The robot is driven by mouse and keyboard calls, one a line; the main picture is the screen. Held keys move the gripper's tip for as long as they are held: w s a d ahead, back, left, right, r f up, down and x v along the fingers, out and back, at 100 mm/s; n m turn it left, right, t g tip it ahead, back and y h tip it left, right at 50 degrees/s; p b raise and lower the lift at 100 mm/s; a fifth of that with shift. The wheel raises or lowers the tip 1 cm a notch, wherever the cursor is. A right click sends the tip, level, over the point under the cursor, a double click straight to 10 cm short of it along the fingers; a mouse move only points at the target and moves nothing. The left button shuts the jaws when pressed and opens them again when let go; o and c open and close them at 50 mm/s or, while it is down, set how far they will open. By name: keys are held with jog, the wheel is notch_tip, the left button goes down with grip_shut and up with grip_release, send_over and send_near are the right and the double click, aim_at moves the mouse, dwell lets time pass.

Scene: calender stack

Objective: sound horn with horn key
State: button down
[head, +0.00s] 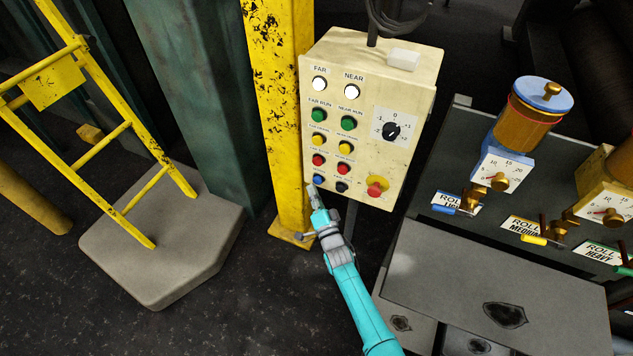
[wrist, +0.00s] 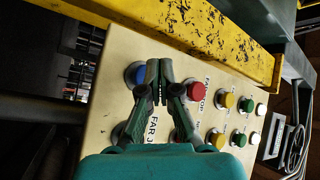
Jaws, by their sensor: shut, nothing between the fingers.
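A cream control panel (head: 352,215) carries rows of round buttons; I cannot read a horn label on any of them. A blue button (head: 318,180) sits at the lower left, and a dark button (head: 342,186) sits beside it. My gripper (head: 314,190) is shut and empty, with its tips at the panel's lower left, just below the blue button. In the wrist view the closed fingertips (wrist: 164,84) lie between the blue button (wrist: 138,74) and a red button (wrist: 197,92). The fingers partly cover a "FAR J…" label. I cannot tell whether the tips touch the panel.
A yellow post (head: 277,110) stands close along the panel's left side. A dial (head: 392,130) and a red knob (head: 377,187) are on the panel's right part. A dark console with oil cups (head: 535,110) and small levers stands to the right.

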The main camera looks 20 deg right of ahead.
dwell(0.7)
jog(key=shift+w+d, duration=0.3)
jog(key=shift+w+d, duration=0.4)
dwell(1.0)
jog(key=shift+s+a, duration=0.7)
dwell(0.3)
jog(key=shift+s+a, duration=1.75)
jog(key=shift+s, duration=0.05)
